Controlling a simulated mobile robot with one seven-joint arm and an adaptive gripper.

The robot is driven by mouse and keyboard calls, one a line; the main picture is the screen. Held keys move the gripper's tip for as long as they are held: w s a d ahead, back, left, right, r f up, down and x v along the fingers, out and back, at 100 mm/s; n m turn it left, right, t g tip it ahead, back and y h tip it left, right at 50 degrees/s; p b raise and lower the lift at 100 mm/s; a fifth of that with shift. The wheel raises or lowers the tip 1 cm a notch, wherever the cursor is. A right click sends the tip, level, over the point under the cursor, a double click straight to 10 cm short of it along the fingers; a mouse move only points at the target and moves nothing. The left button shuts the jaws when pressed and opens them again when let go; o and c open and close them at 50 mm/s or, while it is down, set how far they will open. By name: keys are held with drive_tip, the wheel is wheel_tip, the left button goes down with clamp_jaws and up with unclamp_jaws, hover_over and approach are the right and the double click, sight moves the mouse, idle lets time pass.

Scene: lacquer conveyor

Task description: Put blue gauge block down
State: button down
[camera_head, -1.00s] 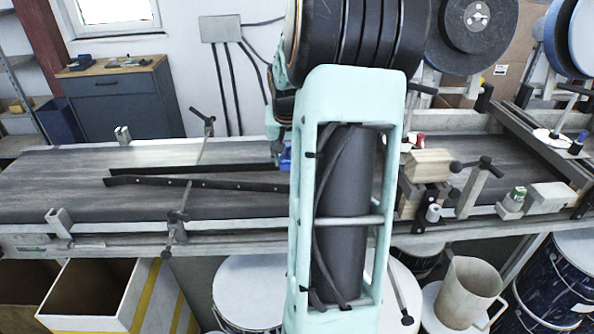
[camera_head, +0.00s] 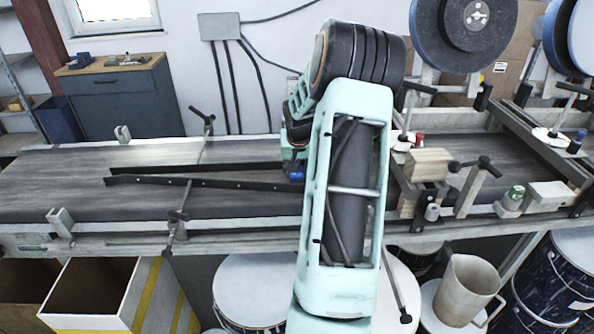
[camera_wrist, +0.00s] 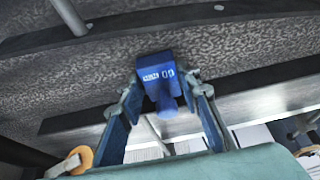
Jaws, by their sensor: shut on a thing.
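The blue gauge block (camera_wrist: 160,72) is held between the fingers of my gripper (camera_wrist: 164,95), with pale markings on the face toward the wrist camera. In the head view a bit of the blue block (camera_head: 295,174) shows under my gripper (camera_head: 294,160), which is mostly hidden by my arm. My gripper is over the dark conveyor belt (camera_head: 235,203), by the right end of the dark guide rails (camera_head: 215,184). Whether the block touches the belt is hard to tell.
A wooden block (camera_head: 427,165) and clamp fittings stand on the conveyor to the right of my arm. Large reels (camera_head: 463,35) rise behind it. The belt to the left of the rails is clear. A beige jug (camera_head: 466,290) and drums stand below in front.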

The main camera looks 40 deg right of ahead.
drive_tip(key=shift+r, duration=0.1)
drive_tip(key=c, duration=1.4)
unclamp_jaws()
drive_tip(key=shift+r, duration=0.15)
drive_tip(key=v, duration=1.1)
drive_tip(key=shift+s+r, duration=0.15)
drive_tip(key=shift+r, duration=0.2)
drive_tip(key=shift+a, duration=0.15)
